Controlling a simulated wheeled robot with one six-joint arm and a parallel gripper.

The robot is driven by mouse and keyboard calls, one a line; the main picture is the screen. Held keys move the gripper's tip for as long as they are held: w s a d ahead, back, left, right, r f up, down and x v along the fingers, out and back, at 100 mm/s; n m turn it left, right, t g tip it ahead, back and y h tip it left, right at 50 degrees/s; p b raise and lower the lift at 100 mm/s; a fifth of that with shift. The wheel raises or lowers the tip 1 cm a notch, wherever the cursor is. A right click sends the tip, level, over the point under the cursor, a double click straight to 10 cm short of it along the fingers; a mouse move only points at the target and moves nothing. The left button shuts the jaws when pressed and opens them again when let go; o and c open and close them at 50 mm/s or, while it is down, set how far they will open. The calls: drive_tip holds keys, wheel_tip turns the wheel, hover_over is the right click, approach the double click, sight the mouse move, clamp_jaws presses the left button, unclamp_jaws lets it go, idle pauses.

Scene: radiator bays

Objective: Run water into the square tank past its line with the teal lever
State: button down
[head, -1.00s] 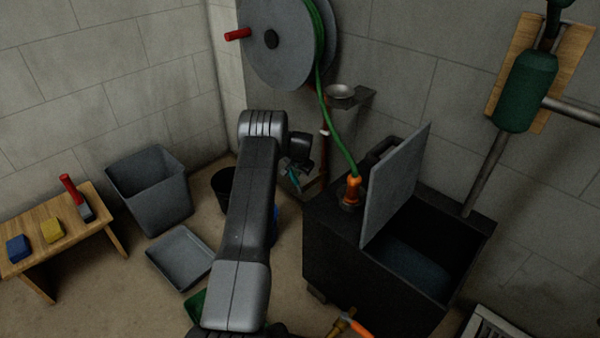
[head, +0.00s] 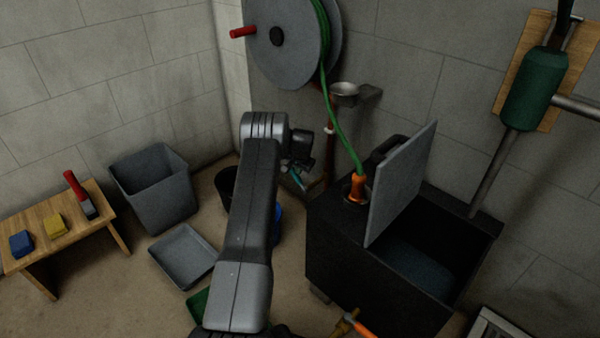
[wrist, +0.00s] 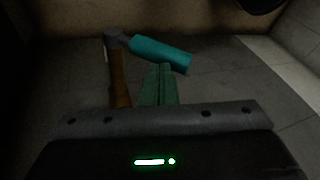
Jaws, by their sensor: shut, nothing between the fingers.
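The teal lever (wrist: 160,53) is on a brown pipe in the wrist view, lying roughly across the picture. In the head view a small part of the teal lever (head: 298,179) shows behind my arm. My gripper (wrist: 161,68) is shut and empty, its green fingertips just below the lever in the picture; I cannot tell if they touch it. A square black tank (head: 340,255) stands right of my arm. Its grey lid (head: 402,185) is raised, and dark bluish water (head: 425,270) appears inside. No fill line can be made out.
A green hose (head: 340,130) runs from a wall reel (head: 285,60) to an orange fitting (head: 357,187) on the tank top. A grey bin (head: 155,190), grey tray (head: 184,255) and wooden bench (head: 75,222) stand left. Bare floor (head: 110,300) lies at front left.

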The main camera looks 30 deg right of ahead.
drive_tip(key=shift+w+a+f+b, duration=0.3)
drive_tip(key=shift+w+f+b, duration=0.3)
drive_tip(key=shift+w+b, duration=0.2)
drive_tip(key=shift+w+a+f+b, duration=0.25)
drive_tip(key=shift+w+f+b, duration=0.3)
drive_tip(key=shift+w+b, duration=0.15)
drive_tip(key=shift+w+a+f+b, duration=0.2)
drive_tip(key=shift+w+f+b, duration=0.3)
drive_tip(key=shift+f+b, duration=0.15)
drive_tip(key=shift+w+a+f+b, duration=0.15)
drive_tip(key=shift+w+f+b, duration=0.4)
drive_tip(key=shift+b, duration=0.2)
drive_tip(key=p, duration=0.5)
approach(293, 170)
drive_tip(key=shift+w+a+r, duration=0.3)
drive_tip(key=shift+w+a, duration=0.15)
drive_tip(key=shift+f, duration=0.1)
drive_tip(key=b+x, duration=0.5)
drive_tip(key=x, duration=0.8)
drive_tip(key=shift+w+f, duration=0.2)
drive_tip(key=shift+w, duration=0.05)
